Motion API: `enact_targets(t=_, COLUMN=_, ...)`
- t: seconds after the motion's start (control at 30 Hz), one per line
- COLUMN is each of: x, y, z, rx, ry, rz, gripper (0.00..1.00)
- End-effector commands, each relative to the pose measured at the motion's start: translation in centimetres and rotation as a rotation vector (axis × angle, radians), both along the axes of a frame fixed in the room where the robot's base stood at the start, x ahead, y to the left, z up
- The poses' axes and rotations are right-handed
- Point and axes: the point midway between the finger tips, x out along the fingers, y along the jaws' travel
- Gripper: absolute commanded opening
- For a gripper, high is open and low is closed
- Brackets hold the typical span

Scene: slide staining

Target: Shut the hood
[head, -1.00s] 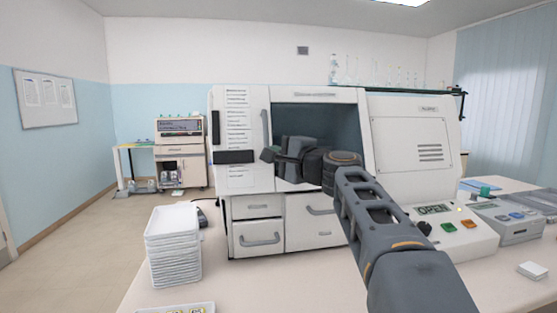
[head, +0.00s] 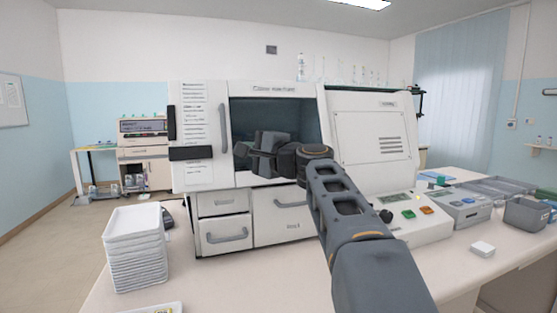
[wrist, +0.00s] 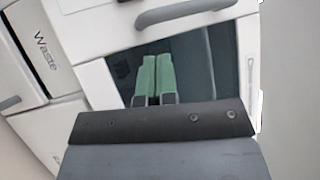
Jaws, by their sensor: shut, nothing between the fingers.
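The staining machine (head: 325,178) stands on the bench with a dark glass front (head: 275,112), which I take to be the hood. A vertical handle (head: 223,128) is at the left of the glass. My gripper (head: 240,150) is in front of the lower left of the glass. In the wrist view, its green fingertips (wrist: 155,78) are together and empty, over the dark glass (wrist: 195,65). A grey handle (wrist: 185,14) on a white panel lies beyond them, apart from the fingers. I cannot tell whether the fingertips touch the glass.
Drawers (head: 225,222) are below the glass. A stack of white trays (head: 136,250) stands at the front left. A control panel (head: 420,212) with a small display and coloured buttons is at the right, beside a grey device (head: 462,205). The front bench is partly clear.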

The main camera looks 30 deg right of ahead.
Motion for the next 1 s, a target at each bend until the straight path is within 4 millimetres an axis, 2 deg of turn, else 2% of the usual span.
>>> enact_targets(t=0.03, x=-0.4, y=-0.9, z=-0.4, rx=0.000, ry=-0.002, rz=-0.002, gripper=0.00)
enact_targets(t=0.3, x=-5.8, y=-2.7, z=-0.5, rx=-0.001, ry=-0.003, rz=-0.002, gripper=0.00)
enact_targets(t=0.5, x=-8.2, y=-3.8, z=-0.7, rx=-0.001, ry=-0.002, rz=-0.003, gripper=0.00)
enact_targets(t=0.83, x=-9.4, y=-4.0, z=-0.9, rx=-0.007, ry=0.007, rz=0.003, gripper=0.00)
enact_targets(t=0.93, x=-9.0, y=-2.8, z=-1.8, rx=-0.056, ry=0.067, rz=0.020, gripper=0.00)
enact_targets(t=1.0, x=-8.7, y=-1.3, z=-3.3, rx=-0.132, ry=0.150, rz=0.044, gripper=0.00)
